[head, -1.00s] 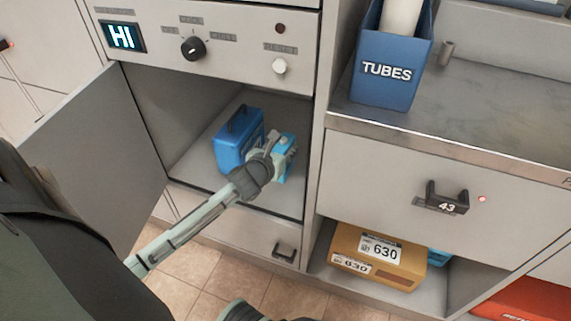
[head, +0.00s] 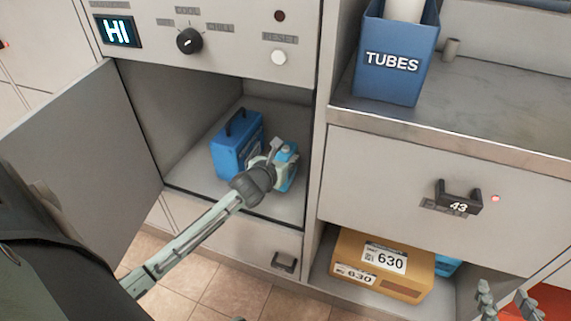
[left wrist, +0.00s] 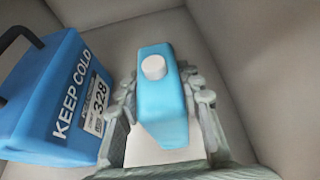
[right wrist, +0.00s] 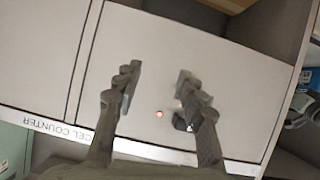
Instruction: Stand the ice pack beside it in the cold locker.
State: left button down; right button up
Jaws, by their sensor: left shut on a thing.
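The ice pack (head: 289,156) is a light-blue block with a white round cap; the left wrist view shows it upright (left wrist: 163,95) between my left fingers. My left gripper (head: 272,163) is shut on it inside the open cold locker (head: 293,199). A blue "KEEP COLD" box (head: 237,146) with a dark handle stands just left of the ice pack; its label 328 shows in the left wrist view (left wrist: 55,100). Whether the pack's base touches the floor is hidden. My right gripper (right wrist: 160,88) is open and empty in front of a drawer front; its fingertips show in the head view (head: 507,297).
The locker door (head: 90,150) stands open at left. Above are a "HI" display (head: 119,32), a dial (head: 190,40) and a reset button (head: 279,57). A "TUBES" bin (head: 391,65) stands on the counter. Below drawer 43 (head: 440,185), a brown parcel (head: 383,262) marked 630 lies in an open bay.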

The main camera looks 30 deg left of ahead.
pick_arm(q)
jog(key=shift+f+b, duration=0.8)
jog(key=shift+b, duration=0.1)
pick_arm(e)
jog(key=a+r+t+y, duration=0.1)
jog(key=a+r+t, duration=0.1)
jog(key=r, duration=0.3)
jog(key=w+a+r+t+y, duration=0.1)
jog(key=a+r+t+y, duration=0.1)
jog(key=r, duration=0.3)
jog(key=shift+w+a+t, duration=0.15)
jog(key=shift+a+t, duration=0.35)
jog(key=shift+a, duration=0.35)
pick_arm(q)
jog(key=shift+f, duration=0.1)
jog(key=c, duration=1)
grip_release()
jog(key=shift+s+r, duration=0.2)
jog(key=shift+s, duration=0.1)
jog(key=shift+p+v, duration=1.1)
jog(key=shift+v, duration=4.6)
pick_arm(e)
jog(key=s+d+f+g+h, duration=0.1)
jog(key=d+f+g+h, duration=0.2)
jog(key=f, duration=0.7)
jog(key=shift+s+d+f+g, duration=0.25)
jog(key=shift+d+g, duration=0.85)
jog(key=shift+d, duration=0.45)
